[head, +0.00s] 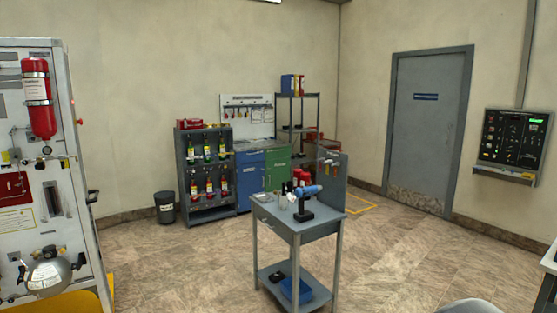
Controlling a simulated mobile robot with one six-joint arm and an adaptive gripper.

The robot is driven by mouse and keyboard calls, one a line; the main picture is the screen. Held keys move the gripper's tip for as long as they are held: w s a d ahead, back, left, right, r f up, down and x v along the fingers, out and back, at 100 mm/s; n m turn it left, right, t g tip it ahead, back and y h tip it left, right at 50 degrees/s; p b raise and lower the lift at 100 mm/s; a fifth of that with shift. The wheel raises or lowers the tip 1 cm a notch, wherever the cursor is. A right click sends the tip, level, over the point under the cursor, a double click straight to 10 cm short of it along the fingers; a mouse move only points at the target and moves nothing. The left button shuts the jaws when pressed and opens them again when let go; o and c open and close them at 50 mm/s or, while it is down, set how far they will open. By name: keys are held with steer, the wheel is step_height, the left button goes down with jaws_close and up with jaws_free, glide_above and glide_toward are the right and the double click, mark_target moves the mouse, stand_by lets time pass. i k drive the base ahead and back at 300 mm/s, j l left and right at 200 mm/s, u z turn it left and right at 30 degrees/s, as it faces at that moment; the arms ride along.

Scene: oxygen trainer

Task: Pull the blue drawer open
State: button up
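A blue front (250,184) belongs to a low cabinet against the back wall, left of the picture's middle. Its upper part, a narrow blue panel (250,157), looks like a drawer front and appears closed. It is too small to make out a handle clearly. My gripper is not in view.
A grey cart (298,224) with a drill and small items stands between me and the cabinet. A bottle rack (206,212) stands left of the blue front, and a green front (278,171) is on its right. Open tiled floor lies left of the cart.

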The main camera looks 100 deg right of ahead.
mark_target(244, 154)
steer(key=z, duration=3.3)
steer(key=i+l, duration=0.1)
steer(key=i, duration=0.6)
steer(key=i+u, duration=0.1)
steer(key=i, duration=0.55)
steer(key=i+j+u, duration=0.1)
steer(key=i+u, duration=0.15)
steer(key=i, duration=0.45)
steer(key=i+u, duration=0.25)
steer(key=i, duration=0.4)
steer(key=i+l+u, duration=0.25)
steer(key=i, duration=0.45)
steer(key=i+z, duration=0.1)
steer(key=i, duration=0.55)
steer(key=i+j+z, duration=0.15)
steer(key=i, duration=0.55)
steer(key=i+z, duration=0.1)
steer(key=i, duration=0.55)
steer(key=i+l+z, duration=0.25)
steer(key=i+z, duration=0.25)
steer(key=i, duration=0.6)
steer(key=i+j+z, duration=0.15)
steer(key=i+z, duration=0.3)
steer(key=i, duration=0.65)
steer(key=i+l+u, duration=0.75)
steer(key=i+l, duration=0.2)
steer(key=i+l+u, duration=0.4)
steer(key=l, duration=0.25)
